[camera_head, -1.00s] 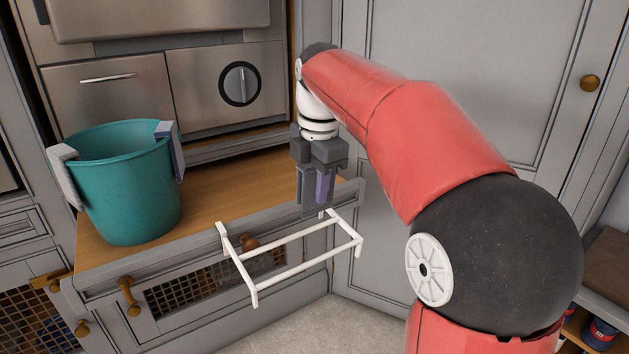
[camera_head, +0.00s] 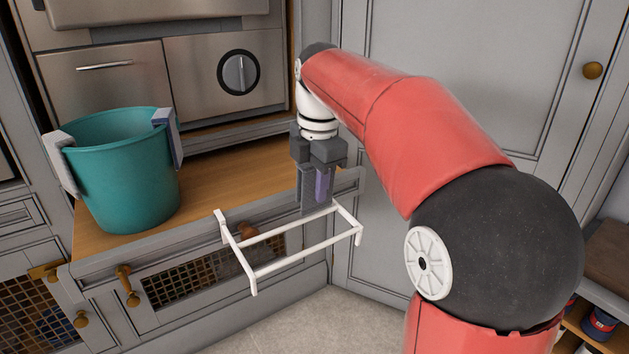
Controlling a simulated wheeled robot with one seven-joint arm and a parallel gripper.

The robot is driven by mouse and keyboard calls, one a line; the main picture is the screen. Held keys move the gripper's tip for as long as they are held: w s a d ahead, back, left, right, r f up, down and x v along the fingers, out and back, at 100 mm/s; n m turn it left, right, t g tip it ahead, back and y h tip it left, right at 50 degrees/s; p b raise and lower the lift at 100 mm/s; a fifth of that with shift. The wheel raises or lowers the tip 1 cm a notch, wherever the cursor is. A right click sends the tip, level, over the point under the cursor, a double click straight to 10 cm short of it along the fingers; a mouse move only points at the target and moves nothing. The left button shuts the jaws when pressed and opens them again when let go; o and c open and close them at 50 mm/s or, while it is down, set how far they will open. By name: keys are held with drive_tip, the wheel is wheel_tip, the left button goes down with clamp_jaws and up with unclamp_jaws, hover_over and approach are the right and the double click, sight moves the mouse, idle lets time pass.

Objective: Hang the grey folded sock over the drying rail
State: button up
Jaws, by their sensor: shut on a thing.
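My gripper (camera_head: 314,186) points down just behind and above the far side of the white drying rail (camera_head: 310,250). It is shut on the grey folded sock (camera_head: 324,185), which shows as a lavender-grey strip between the dark fingers. The fingers hide much of the sock. The lower ends of the fingers and sock overlap the rail's far bar in the picture. I cannot tell whether the sock touches the bar. The rail is a frame of thin bars standing out from the front of the bench.
A teal bucket (camera_head: 120,185) stands on the wooden bench top (camera_head: 225,178) at left, with grey folded pieces (camera_head: 62,165) over its rim. An oven front (camera_head: 110,85) is behind. A grey cabinet door (camera_head: 450,70) stands behind my arm. Open space lies below the rail.

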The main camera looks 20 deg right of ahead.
drive_tip(key=shift+s, duration=0.2)
drive_tip(key=shift+s+d, duration=0.15)
drive_tip(key=shift+s, duration=0.2)
idle(1.4)
drive_tip(key=shift+f, duration=0.1)
wheel_tip(320, 180, down, 10)
drive_tip(key=b, duration=0.6)
drive_tip(key=shift+b, duration=0.3)
idle(1.5)
drive_tip(key=o, duration=1)
